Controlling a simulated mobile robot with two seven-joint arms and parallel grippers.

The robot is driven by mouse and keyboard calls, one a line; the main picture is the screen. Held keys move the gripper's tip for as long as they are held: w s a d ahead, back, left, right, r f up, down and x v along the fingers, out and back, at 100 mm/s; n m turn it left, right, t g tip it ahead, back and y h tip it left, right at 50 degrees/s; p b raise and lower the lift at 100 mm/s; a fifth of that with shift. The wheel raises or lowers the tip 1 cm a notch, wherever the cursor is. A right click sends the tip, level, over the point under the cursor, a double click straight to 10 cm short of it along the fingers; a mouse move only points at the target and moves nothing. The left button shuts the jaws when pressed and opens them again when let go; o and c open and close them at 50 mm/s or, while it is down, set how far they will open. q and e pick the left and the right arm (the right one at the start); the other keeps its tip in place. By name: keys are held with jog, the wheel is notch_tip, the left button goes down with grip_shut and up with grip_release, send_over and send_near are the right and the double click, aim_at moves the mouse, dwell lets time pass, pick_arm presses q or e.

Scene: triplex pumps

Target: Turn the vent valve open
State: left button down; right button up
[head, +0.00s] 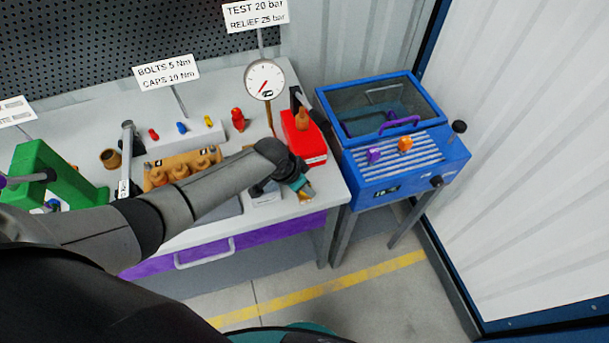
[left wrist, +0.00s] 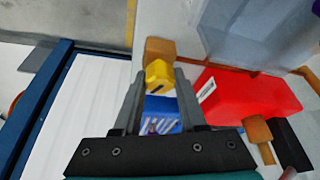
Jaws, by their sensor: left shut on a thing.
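My left gripper (head: 304,190) is at the front right of the workbench, just in front of the red box-shaped pump (head: 303,140). In the left wrist view, the two grey fingers of the left gripper (left wrist: 158,82) are shut on a small yellow knob (left wrist: 158,75), which looks like the vent valve's handle. A brown-orange block (left wrist: 160,50) sits just beyond the knob. The red pump also shows in the left wrist view (left wrist: 250,97), right of the fingers. The knob is mostly hidden in the head view, so its turn angle cannot be told there. My right gripper is not in view.
A pressure gauge (head: 265,80) stands behind the red pump. A blue cabinet with a clear lid (head: 455,150) stands close on the right. A brass pump block (head: 180,165) and a green press (head: 45,170) are on the bench at left. The floor in front is clear.

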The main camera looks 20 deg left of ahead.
pick_arm(q)
jog(key=n+y+p, duration=0.1)
jog(key=n+p, duration=0.1)
jog(key=n, duration=0.1)
jog(key=shift+r+t+p, duration=0.15)
jog(key=shift+t+p, duration=0.15)
jog(key=shift+n+y+p, duration=0.3)
jog(key=shift+n+p, duration=0.25)
jog(key=shift+n, duration=0.45)
jog(key=shift+c, duration=2.3)
grip_release()
jog(key=shift+s+r+p, duration=0.2)
jog(key=shift+r+p, duration=0.25)
jog(key=v, duration=1.4)
jog(key=shift+p, duration=0.35)
